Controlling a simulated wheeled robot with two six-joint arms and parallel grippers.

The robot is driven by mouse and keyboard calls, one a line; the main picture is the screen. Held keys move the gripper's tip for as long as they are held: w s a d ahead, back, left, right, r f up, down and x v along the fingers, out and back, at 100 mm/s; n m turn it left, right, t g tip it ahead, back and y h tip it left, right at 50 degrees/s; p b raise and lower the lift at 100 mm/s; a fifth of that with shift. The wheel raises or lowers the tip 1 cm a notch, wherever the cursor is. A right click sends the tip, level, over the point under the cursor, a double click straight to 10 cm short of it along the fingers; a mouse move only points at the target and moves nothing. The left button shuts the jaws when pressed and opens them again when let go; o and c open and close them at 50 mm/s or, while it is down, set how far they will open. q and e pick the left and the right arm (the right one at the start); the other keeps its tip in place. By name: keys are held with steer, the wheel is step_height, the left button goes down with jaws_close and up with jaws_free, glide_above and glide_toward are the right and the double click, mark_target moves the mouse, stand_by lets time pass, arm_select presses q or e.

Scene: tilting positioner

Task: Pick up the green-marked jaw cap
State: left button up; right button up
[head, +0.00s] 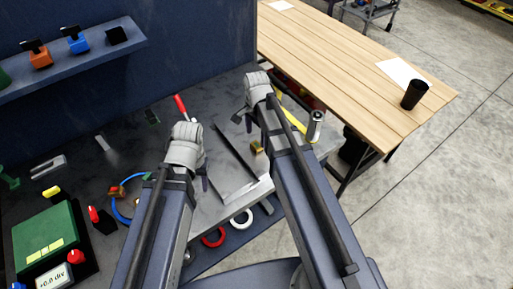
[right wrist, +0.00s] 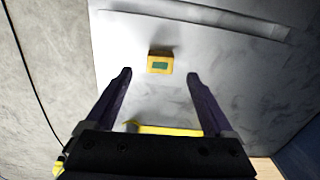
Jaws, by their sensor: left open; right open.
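The jaw cap, a small yellow block with a green mark (right wrist: 159,64) on its face, sits on a grey metal surface in the right wrist view. My right gripper (right wrist: 159,75) is open and empty. Its two fingertips are either side of the cap in the picture, apart from it. In the head view a small brass-yellow block (head: 256,147) near my right arm looks like the same cap; its mark is too small to tell. My right gripper (head: 250,118) is partly hidden by its wrist there. My left gripper (head: 178,178) is open over the bench, largely hidden by its own arm.
A green box (head: 45,243) with a yellow label stands at the left of the dark bench. Red (head: 213,238) and white (head: 241,218) rings lie near the bench's front edge. A shelf (head: 80,58) holds coloured blocks. A wooden table (head: 350,65) with a black cup (head: 414,95) stands behind right.

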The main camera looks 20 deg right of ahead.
mark_target(257, 144)
arm_select(q)
step_height(257, 144, down, 5)
steer(key=b, duration=0.5)
steer(key=shift+f, duration=0.1)
arm_select(e)
step_height(257, 144, down, 5)
steer(key=shift+d+f, duration=0.1)
steer(key=shift+f, duration=0.05)
jaws_close()
